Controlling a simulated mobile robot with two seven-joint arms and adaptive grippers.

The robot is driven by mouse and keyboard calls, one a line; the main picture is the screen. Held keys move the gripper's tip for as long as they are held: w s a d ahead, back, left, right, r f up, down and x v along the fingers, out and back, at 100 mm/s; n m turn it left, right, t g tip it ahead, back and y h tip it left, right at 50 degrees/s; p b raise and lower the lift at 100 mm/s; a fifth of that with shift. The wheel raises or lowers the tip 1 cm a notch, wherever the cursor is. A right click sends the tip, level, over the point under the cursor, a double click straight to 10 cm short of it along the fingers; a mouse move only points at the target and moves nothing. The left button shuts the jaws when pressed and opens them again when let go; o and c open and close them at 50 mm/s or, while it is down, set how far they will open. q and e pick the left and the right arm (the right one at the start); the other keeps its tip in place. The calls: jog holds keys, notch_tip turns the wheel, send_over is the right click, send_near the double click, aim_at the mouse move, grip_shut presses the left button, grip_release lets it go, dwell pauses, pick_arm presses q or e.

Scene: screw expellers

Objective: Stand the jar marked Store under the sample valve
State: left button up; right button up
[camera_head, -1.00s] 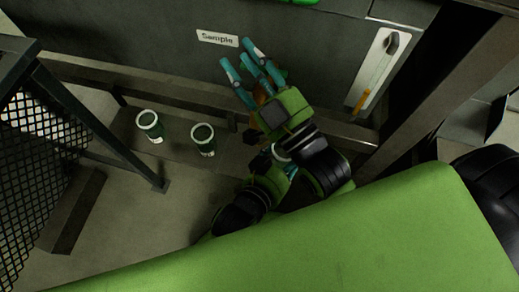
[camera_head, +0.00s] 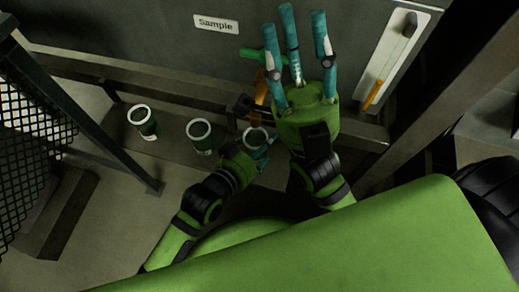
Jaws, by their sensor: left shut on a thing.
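The sample valve shows as an orange body (camera_head: 262,88) with a green handle (camera_head: 248,54), below the white "Sample" sign (camera_head: 216,24). My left gripper (camera_head: 263,153) is shut on a dark green jar with a white rim (camera_head: 255,135). This jar is just below the valve body in the picture; whether it rests on the ledge I cannot tell. Its label is hidden. Two similar jars, one at left (camera_head: 143,122) and one in the middle (camera_head: 201,137), stand upright; their labels are too small to read. My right gripper (camera_head: 294,35) is open and empty, right of the valve, its teal fingers spread upward.
A metal beam (camera_head: 170,92) runs along the machine behind the jars. A dark post (camera_head: 95,120) and mesh guard (camera_head: 35,120) stand at left. A white gauge plate with an orange mark (camera_head: 392,62) is at right.

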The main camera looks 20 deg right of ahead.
pick_arm(q)
jog(key=shift+f, duration=0.4)
jog(key=shift+r, duration=0.1)
jog(key=o, duration=1.2)
